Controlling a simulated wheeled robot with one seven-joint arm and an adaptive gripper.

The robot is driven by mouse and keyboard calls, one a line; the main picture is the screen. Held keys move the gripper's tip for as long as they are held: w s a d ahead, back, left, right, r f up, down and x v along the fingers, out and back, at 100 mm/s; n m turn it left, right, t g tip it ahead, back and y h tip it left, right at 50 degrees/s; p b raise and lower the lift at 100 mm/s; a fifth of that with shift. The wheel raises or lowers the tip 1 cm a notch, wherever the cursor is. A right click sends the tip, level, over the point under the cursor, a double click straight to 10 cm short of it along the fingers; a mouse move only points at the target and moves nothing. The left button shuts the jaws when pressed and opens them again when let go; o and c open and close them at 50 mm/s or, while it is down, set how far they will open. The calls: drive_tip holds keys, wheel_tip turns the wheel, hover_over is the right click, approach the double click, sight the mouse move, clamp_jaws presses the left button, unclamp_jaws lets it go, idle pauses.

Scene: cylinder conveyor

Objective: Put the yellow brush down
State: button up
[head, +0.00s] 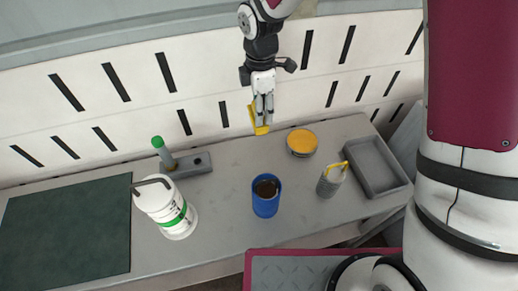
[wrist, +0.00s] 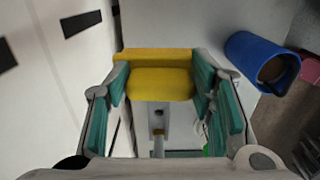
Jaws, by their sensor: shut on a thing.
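The yellow brush (head: 259,119) is in my gripper (head: 262,102), held above the back of the grey counter (head: 225,222) near the slotted wall. In the wrist view the brush (wrist: 160,82) is a wide yellow block between the two teal-lined fingers of my gripper (wrist: 161,90). The fingers are shut on it. In the head view the brush is partly hidden by the gripper, and it looks clear of the counter.
A blue cup (head: 265,205) with dark content stands in front. A white bottle (head: 172,222), a green-capped item (head: 158,143) and a dark green mat (head: 70,225) are left.

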wheel_tip(320, 180, down, 6)
drive_tip(key=shift+w+r+b, duration=0.15)
drive_tip(key=shift+r+b, duration=0.05)
drive_tip(key=shift+b, duration=0.45)
wheel_tip(320, 180, down, 10)
drive_tip(key=shift+r+p, duration=0.15)
drive_tip(key=shift+p, duration=0.15)
drive_tip(key=shift+f, duration=0.2)
drive_tip(key=o, duration=1.1)
drive_tip(key=shift+o, duration=0.6)
drive_tip(key=shift+r, duration=0.1)
wheel_tip(320, 180, up, 12)
drive_tip(key=shift+r+b, duration=0.1)
drive_tip(key=shift+b, duration=0.3)
